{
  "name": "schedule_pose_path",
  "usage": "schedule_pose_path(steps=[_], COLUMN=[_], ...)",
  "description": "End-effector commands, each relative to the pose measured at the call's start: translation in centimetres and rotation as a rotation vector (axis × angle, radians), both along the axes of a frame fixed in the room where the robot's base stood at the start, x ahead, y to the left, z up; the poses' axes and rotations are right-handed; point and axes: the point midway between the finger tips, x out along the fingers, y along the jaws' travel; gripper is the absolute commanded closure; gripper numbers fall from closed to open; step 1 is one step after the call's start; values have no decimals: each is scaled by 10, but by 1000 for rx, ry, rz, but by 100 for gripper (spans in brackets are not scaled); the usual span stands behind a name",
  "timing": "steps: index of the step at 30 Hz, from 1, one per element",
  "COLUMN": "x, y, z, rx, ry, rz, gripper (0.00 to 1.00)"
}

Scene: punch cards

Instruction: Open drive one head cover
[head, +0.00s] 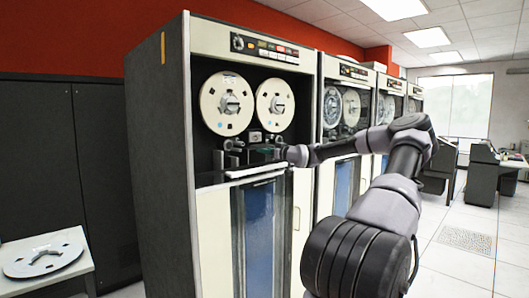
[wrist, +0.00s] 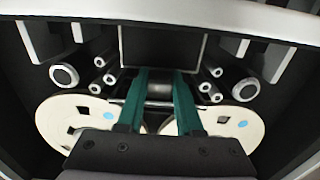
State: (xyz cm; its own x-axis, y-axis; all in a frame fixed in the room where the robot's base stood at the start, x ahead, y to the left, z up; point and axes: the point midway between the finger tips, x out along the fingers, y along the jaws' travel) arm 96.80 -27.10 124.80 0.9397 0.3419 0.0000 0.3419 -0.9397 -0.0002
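Drive one is the nearest tape cabinet (head: 165,150), with two cream reels (head: 227,103) in its upper bay. In the wrist view the reels (wrist: 75,115) lie low at either side. A dark, square-faced block (wrist: 162,47), which looks like the head cover, sits between the roller groups. I cannot tell for sure whether it is open or shut. My gripper (wrist: 161,72) reaches into the bay below the reels. Its two teal fingers are apart, with a grey cylinder (wrist: 160,90) showing between them. The fingertips overlap the block's lower edge in view; contact is unclear.
Metal rollers (wrist: 64,75) and guide posts (wrist: 210,92) crowd both sides of my fingers. A pale ledge (head: 255,171) runs under the bay. More tape drives (head: 345,100) stand to the right. A white table (head: 45,275) with a loose reel is at left.

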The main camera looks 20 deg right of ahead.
Motion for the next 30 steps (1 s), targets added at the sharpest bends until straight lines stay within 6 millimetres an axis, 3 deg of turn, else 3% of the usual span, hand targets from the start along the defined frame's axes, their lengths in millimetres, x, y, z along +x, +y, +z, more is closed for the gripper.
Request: schedule_pose_path(steps=[5,18,30], x=[0,-3,-4], y=[0,-2,-2], z=[2,15,16], rx=[-9,-103,-114], ry=[17,281,313], rz=[0,-3,-1], gripper=[100,100,100])
